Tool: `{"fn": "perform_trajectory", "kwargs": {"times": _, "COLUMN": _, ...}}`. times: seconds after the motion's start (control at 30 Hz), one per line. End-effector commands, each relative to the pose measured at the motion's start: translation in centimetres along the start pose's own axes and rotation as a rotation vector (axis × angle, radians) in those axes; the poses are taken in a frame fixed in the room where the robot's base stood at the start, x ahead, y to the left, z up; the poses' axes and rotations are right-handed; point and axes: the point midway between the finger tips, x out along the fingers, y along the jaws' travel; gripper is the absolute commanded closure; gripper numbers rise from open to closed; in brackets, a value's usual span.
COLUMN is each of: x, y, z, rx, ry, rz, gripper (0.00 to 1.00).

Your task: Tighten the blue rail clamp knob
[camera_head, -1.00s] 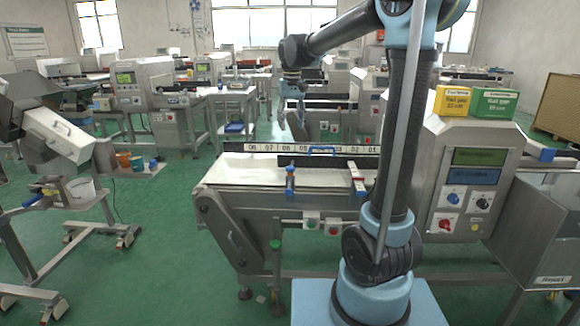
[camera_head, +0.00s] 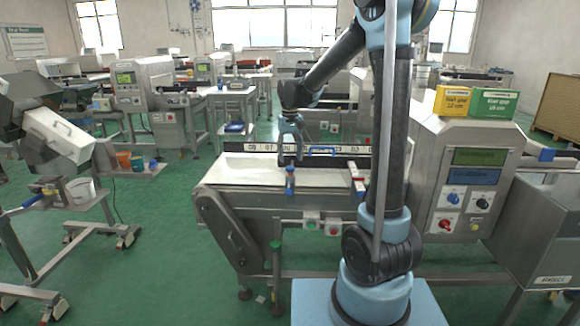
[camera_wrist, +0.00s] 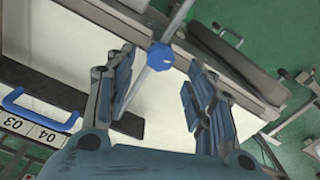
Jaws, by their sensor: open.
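The blue rail clamp knob (camera_wrist: 160,57) sits on a silver bar in the wrist view. In the head view, the small blue clamp (camera_head: 290,184) stands at the front edge of the conveyor. My gripper (camera_head: 291,158) is over the conveyor, just above this clamp. In the wrist view, my gripper's (camera_wrist: 162,70) two fingers are spread apart, and the knob appears in the gap between their tips. I cannot tell how far the fingertips are from the knob in depth. Nothing is held.
A dark rail with a numbered scale (camera_head: 258,149) and a blue handle (camera_head: 322,150) runs behind the clamp; the handle (camera_wrist: 40,110) also shows in the wrist view. A red-and-white clamp (camera_head: 357,180) stands to the right. The pale belt (camera_head: 240,170) is clear at left.

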Motion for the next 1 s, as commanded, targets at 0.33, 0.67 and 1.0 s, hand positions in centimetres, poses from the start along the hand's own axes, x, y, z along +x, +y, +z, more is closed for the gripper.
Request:
{"fn": "perform_trajectory", "kwargs": {"times": 0.33, "x": 4.0, "y": 0.0, "z": 0.0, "rx": 0.000, "ry": 0.000, "rz": 0.000, "gripper": 0.51}}
{"fn": "perform_trajectory", "kwargs": {"times": 0.67, "x": 4.5, "y": 0.0, "z": 0.0, "rx": 0.000, "ry": 0.000, "rz": 0.000, "gripper": 0.51}}
{"fn": "perform_trajectory", "kwargs": {"times": 1.0, "x": 4.5, "y": 0.0, "z": 0.0, "rx": 0.000, "ry": 0.000, "rz": 0.000, "gripper": 0.95}}
